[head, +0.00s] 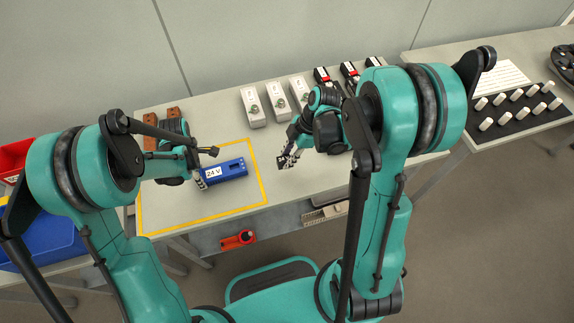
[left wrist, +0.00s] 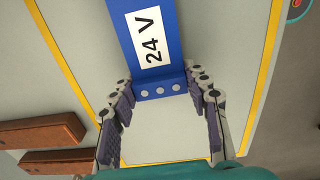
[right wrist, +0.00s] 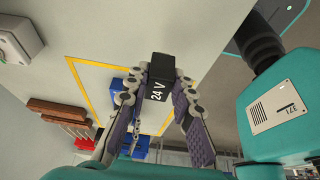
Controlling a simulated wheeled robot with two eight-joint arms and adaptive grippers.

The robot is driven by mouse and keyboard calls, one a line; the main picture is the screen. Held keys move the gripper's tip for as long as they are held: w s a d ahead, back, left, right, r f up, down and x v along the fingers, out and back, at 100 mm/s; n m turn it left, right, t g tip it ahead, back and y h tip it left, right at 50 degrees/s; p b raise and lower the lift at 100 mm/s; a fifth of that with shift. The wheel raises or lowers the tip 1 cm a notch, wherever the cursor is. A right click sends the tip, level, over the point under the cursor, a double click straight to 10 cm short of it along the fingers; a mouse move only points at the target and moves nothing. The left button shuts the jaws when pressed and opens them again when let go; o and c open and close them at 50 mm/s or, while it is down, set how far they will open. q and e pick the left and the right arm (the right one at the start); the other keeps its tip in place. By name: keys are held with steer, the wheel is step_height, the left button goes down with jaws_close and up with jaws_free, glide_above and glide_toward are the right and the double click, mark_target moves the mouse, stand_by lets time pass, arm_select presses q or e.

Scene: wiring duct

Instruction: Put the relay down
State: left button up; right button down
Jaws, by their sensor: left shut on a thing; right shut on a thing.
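The relay, a small black block with a white 24 V label (right wrist: 160,67), is between the fingertips of my right gripper (right wrist: 157,80). In the head view the right gripper (head: 288,158) is right of the yellow outline, and the relay there is small and dark.
Yellow tape (head: 262,183) marks an area on the grey table. Several white boxes (head: 252,107) and red-and-black devices stand along the back. Brown blocks (left wrist: 45,130) lie at the back left. An orange-red item (head: 237,240) is below the front edge. Bare table lies right of the tape.

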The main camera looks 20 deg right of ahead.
steer(key=shift+f, duration=2.45)
steer(key=shift+f, duration=0.1)
steer(key=c, duration=1.3)
jaws_free()
